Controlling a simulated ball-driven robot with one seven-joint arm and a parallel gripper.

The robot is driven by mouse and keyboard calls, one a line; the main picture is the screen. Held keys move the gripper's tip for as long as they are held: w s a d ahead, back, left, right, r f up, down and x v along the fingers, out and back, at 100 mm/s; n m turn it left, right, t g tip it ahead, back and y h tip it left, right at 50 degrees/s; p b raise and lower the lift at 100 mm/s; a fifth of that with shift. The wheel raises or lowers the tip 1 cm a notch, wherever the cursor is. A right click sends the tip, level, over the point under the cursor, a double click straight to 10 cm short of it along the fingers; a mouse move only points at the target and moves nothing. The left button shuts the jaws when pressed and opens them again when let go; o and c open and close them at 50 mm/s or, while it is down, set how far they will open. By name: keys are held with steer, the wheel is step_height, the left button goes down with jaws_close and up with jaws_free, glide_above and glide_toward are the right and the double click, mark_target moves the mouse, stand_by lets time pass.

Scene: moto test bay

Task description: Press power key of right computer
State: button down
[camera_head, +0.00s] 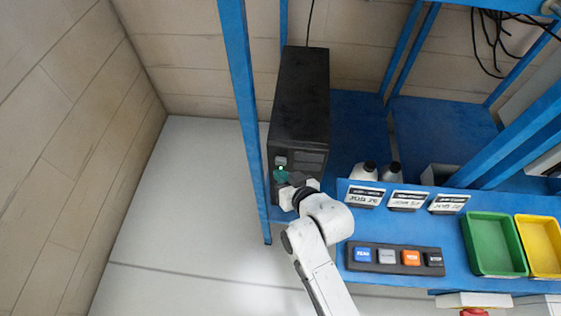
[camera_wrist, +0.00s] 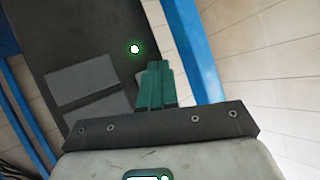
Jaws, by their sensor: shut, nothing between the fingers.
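A black computer tower (camera_head: 302,92) stands upright on the blue rack at the left; it is the only computer I see. Its power key (camera_head: 281,168) glows green-white on the lower front. The wrist view also shows the lit power key (camera_wrist: 134,48) on the dark computer front (camera_wrist: 70,35), beside two grey panels. My gripper (camera_head: 281,175) is in front of the computer, its green fingers just below the key. In the wrist view my gripper (camera_wrist: 157,66) is shut and empty, with its tips right of and slightly below the key. I cannot tell whether they touch the computer.
A blue rack post (camera_head: 243,110) rises left of the computer. A button box (camera_head: 396,258), label cards (camera_head: 408,199), a green bin (camera_head: 494,245) and a yellow bin (camera_head: 541,245) are at the right. Open floor (camera_head: 185,220) lies to the left.

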steer(key=shift+s+p, duration=1.2)
steer(key=shift+s, duration=1.35)
steer(key=shift+a, duration=0.1)
